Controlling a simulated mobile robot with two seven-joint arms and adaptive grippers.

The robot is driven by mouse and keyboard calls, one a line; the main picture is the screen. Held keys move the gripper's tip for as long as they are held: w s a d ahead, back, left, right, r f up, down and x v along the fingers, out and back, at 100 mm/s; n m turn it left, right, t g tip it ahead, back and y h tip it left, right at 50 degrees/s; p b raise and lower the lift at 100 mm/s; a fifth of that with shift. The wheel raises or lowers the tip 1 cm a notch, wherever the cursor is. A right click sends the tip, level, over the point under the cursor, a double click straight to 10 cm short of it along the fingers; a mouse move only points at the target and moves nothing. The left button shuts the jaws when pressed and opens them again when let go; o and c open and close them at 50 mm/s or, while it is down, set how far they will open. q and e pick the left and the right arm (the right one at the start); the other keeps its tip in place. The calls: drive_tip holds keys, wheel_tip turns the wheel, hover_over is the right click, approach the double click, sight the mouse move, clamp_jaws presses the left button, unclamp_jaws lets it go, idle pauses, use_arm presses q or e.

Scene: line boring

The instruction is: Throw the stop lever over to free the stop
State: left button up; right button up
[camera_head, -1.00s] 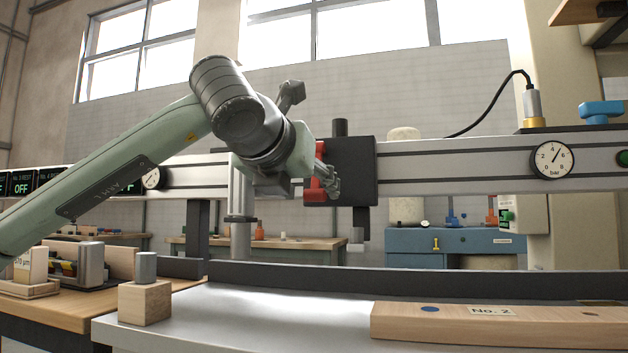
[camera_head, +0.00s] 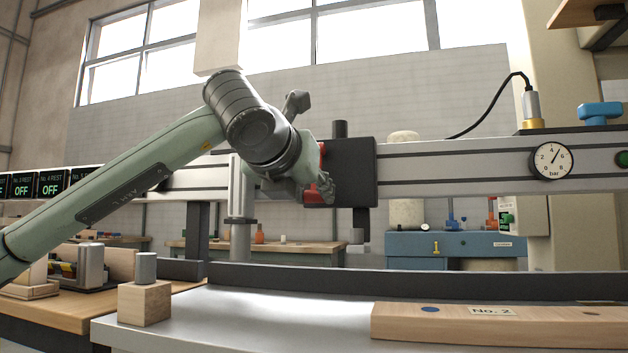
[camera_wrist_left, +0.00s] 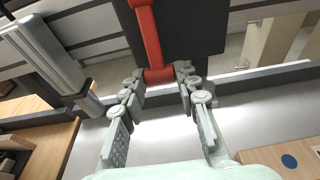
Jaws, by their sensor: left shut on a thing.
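The red stop lever (camera_head: 313,195) is on the left side of a black block (camera_head: 352,172) on the long grey rail. In the left wrist view the lever (camera_wrist_left: 150,38) runs down across the block's face to a crosswise red grip end. My left gripper (camera_head: 325,188) is at the lever's lower end. In the wrist view its two fingers (camera_wrist_left: 159,76) stand on either side of the red grip end and are shut on it. The gripper and wrist hide part of the lever in the head view. My right gripper does not show.
A pressure gauge (camera_head: 552,161) sits on the rail to the right. Below are a wooden bar marked No. 2 (camera_head: 490,325) and a wooden block with a grey cylinder (camera_head: 145,300). A vertical grey post (camera_head: 241,215) stands left of the gripper.

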use_arm(q)
drive_tip(key=shift+s, duration=0.15)
drive_tip(key=shift+c, duration=0.4)
drive_tip(key=shift+s+a+r+b, duration=0.25)
drive_tip(key=shift+s+b, duration=0.25)
drive_tip(key=shift+s, duration=0.15)
drive_tip(key=shift+s+r, duration=0.15)
drive_tip(key=shift+r, duration=0.05)
drive_tip(key=shift+s+a, duration=0.1)
